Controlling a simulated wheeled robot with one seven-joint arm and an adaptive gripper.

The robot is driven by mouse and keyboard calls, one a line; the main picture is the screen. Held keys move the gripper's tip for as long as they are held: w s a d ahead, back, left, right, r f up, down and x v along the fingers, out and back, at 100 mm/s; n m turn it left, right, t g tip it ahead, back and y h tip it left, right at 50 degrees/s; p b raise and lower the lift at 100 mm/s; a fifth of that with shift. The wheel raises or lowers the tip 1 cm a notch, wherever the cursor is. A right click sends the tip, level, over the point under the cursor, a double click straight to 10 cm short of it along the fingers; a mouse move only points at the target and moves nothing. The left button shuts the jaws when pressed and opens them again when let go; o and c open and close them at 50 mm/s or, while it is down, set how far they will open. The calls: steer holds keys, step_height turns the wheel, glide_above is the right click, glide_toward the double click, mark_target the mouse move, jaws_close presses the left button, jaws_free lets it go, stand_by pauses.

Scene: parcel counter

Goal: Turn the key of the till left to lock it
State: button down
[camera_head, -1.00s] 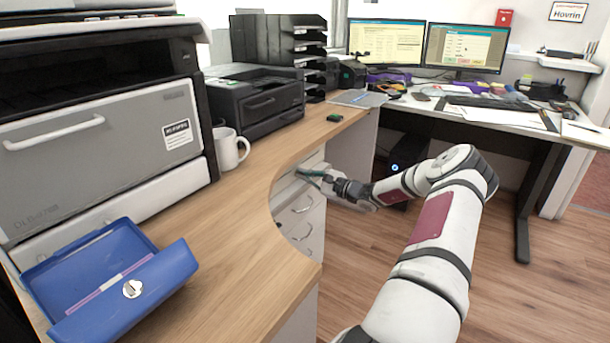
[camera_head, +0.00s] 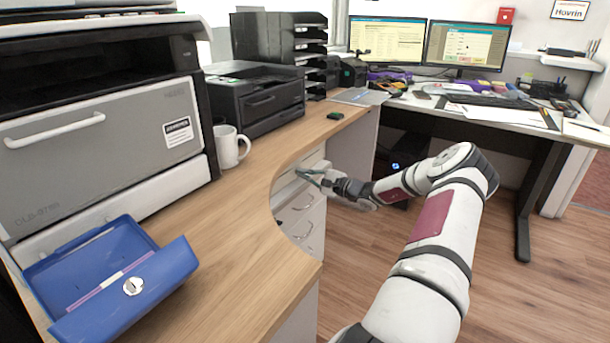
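My gripper (camera_head: 316,178) is small in the view, at the front of the upper drawer (camera_head: 299,181) of the white drawer unit under the wooden counter. Its fingers point left at the drawer front, and I cannot tell whether they are open or shut. No key can be made out there; the fingers cover that spot. An open blue cash box (camera_head: 165,283) stands on the counter at the lower left, with a round silver lock (camera_head: 133,286) on it. I cannot tell which of these is the till.
The counter's curved edge (camera_head: 273,199) is close above my gripper. A white mug (camera_head: 227,147), a black printer (camera_head: 255,100) and a small green object (camera_head: 335,115) stand on the counter. Lower drawers with handles (camera_head: 303,233) are below. Floor is free to the right.

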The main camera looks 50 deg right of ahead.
steer(key=c, duration=1.8)
jaws_free()
steer(key=shift+c, duration=0.2)
steer(key=shift+s, duration=0.1)
steer(key=s+d, duration=0.1)
steer(key=s, duration=1.1)
